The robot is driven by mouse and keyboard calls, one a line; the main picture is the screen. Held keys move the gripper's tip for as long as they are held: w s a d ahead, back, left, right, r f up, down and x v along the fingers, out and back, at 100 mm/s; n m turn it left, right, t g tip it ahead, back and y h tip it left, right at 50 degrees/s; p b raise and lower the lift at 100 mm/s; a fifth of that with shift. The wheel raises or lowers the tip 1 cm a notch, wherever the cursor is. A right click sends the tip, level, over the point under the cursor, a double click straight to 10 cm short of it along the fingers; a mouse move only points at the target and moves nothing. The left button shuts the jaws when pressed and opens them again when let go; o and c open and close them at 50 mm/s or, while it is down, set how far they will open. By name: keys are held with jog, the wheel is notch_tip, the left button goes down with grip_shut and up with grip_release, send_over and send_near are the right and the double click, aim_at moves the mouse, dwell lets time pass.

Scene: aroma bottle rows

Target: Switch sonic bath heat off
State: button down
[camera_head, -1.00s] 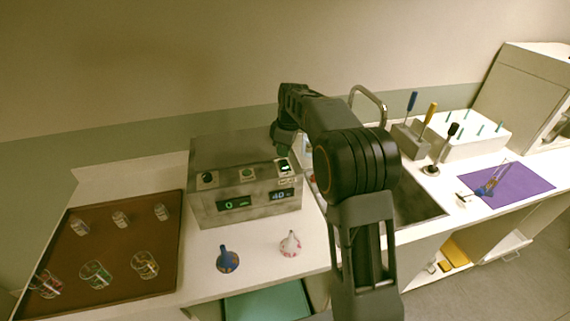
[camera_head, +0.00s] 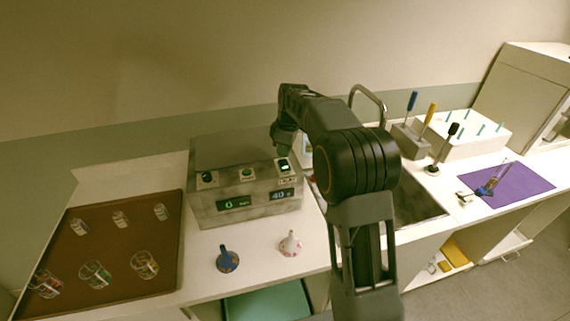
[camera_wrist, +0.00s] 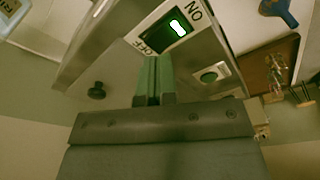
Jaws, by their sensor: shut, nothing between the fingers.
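The sonic bath (camera_head: 235,212) is a metal box on the counter with two lit displays on its front. Its top panel carries a rocker switch (camera_head: 284,165), seen close in the wrist view (camera_wrist: 172,30) as a dark green recess with a bright lit mark. The switch has an ON label (camera_wrist: 193,11) and an OFF label (camera_wrist: 155,45). My gripper (camera_head: 285,150) is over the panel's right end. In the wrist view its shut, empty fingers (camera_wrist: 151,62) point at the OFF side. I cannot tell whether they touch it.
A round green button (camera_wrist: 209,76) and a black knob (camera_wrist: 97,91) sit near my fingers. A brown tray (camera_head: 172,255) with several glasses stands left. A blue funnel (camera_head: 228,262) and a pale patterned one (camera_head: 290,246) stand in front. A sink (camera_head: 415,205) lies right.

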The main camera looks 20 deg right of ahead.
aim_at(284, 161)
jog(key=shift+f+b, duration=0.9)
jog(key=shift+f, duration=0.45)
dwell(0.4)
notch_tip(284, 161, up, 7)
jog(key=p, duration=0.6)
jog(key=shift+r, duration=0.1)
dwell(0.6)
